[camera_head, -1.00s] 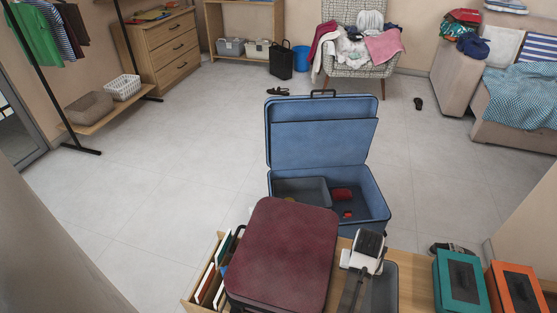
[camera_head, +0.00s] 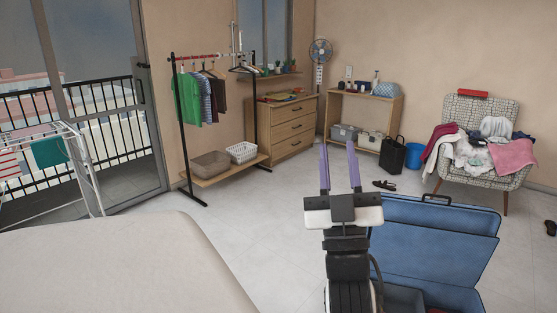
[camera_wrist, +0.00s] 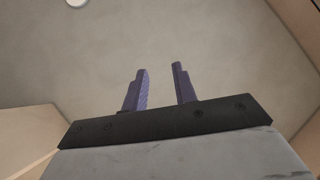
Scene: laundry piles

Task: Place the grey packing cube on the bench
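My gripper (camera_head: 339,165) is raised upright in front of the head camera, its two purple fingers apart with nothing between them. In the wrist view the fingers (camera_wrist: 160,85) are also apart and empty, against a plain ceiling. The open blue suitcase (camera_head: 435,235) stands on the floor beyond my arm. A grey item (camera_head: 405,298) shows at its lower left inside, partly cut off by the frame; I cannot tell for sure that it is the packing cube. No bench is recognisable in the current views.
A large beige surface (camera_head: 110,265) fills the lower left. A clothes rack (camera_head: 190,160), a wooden dresser (camera_head: 285,130) and a shelf unit (camera_head: 365,105) line the back. A patterned armchair (camera_head: 480,110) holds clothes. Bare floor (camera_head: 270,220) lies left of the suitcase.

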